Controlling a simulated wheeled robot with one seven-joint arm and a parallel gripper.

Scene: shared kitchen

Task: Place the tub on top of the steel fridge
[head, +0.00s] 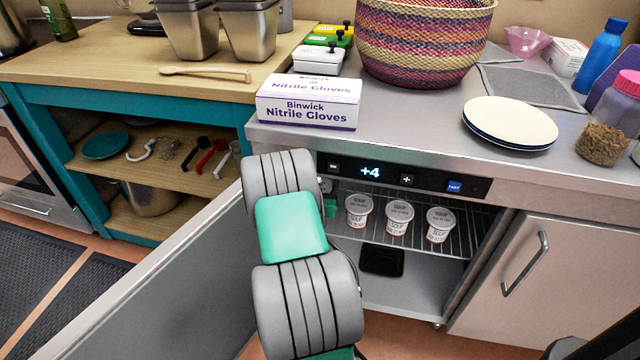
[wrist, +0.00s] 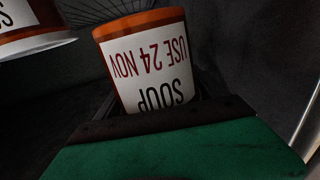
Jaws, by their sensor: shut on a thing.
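Several small white soup tubs stand in the open fridge; three show in a row on its wire shelf in the head view. In the wrist view, a white tub with an orange-brown rim (wrist: 150,65) is between the jaws of my gripper (wrist: 165,113), its lettering upside down in the picture. My gripper is shut on it. It appears to be the leftmost tub (head: 358,212) in the head view. There my gripper is mostly hidden behind my arm. The steel fridge (head: 420,125) has a flat metal top.
On the fridge top are a glove box (head: 308,103), a woven basket (head: 425,45), stacked plates (head: 510,122) and a jar (head: 608,125). Bare steel shows between the glove box and plates. The fridge door (head: 170,290) hangs open at left. Two tubs (head: 397,218) stand to the right.

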